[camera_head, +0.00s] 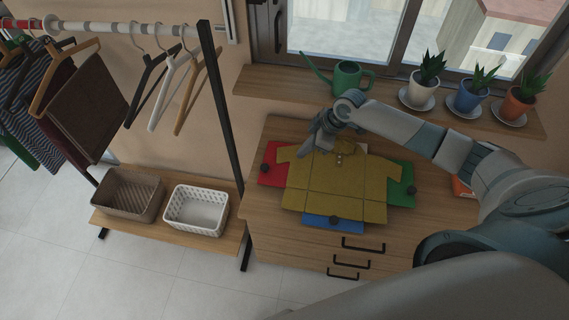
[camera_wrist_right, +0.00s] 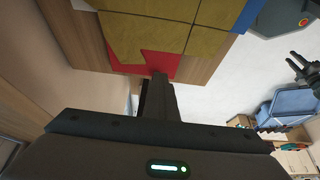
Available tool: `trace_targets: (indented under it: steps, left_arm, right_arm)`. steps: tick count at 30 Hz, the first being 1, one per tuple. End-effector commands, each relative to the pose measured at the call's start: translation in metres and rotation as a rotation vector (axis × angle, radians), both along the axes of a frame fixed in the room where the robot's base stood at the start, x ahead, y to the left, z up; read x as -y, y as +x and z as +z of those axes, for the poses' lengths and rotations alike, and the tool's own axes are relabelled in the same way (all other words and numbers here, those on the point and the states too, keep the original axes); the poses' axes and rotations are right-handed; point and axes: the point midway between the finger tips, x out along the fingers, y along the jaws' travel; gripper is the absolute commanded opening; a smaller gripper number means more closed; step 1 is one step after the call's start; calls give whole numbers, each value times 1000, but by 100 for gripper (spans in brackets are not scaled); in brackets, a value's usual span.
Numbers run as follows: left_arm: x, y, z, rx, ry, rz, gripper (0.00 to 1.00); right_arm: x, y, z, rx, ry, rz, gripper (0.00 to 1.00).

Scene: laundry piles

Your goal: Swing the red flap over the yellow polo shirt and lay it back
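A yellow polo shirt (camera_head: 335,190) lies spread flat on a folding board on the wooden dresser, collar toward the window. The red flap (camera_head: 271,177) sticks out from under its left side, with a black knob (camera_head: 265,167) near the outer edge. In the right wrist view the red flap (camera_wrist_right: 160,64) shows beside the yellow cloth (camera_wrist_right: 150,30). My right gripper (camera_head: 303,151) hangs above the shirt's upper left shoulder, apart from the knob. Its fingers (camera_wrist_right: 160,80) look shut and empty. A dark gripper, seemingly my left (camera_wrist_right: 303,66), shows small at the right wrist view's edge; its opening is unclear.
A green flap (camera_head: 405,190) and a blue flap (camera_head: 345,226) stick out on the right and front. A shelf behind holds a green watering can (camera_head: 346,76) and three potted plants. A clothes rack with two baskets (camera_head: 196,210) stands left. Bare dresser top shows around the board.

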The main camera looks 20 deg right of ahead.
Motion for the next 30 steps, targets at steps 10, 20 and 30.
trace_targets:
  steps: [10,20,30]
  left_arm:
    - [0,0,0,0,0,0,31]
    - [0,0,0,0,0,0,31]
    - [0,0,0,0,0,0,31]
  right_arm:
    - [-2,1,-1,-4,-4,0,0]
    - [-25,16,-7,-38,-54,2,0]
    - [-32,21,-10,-53,-78,-1,0]
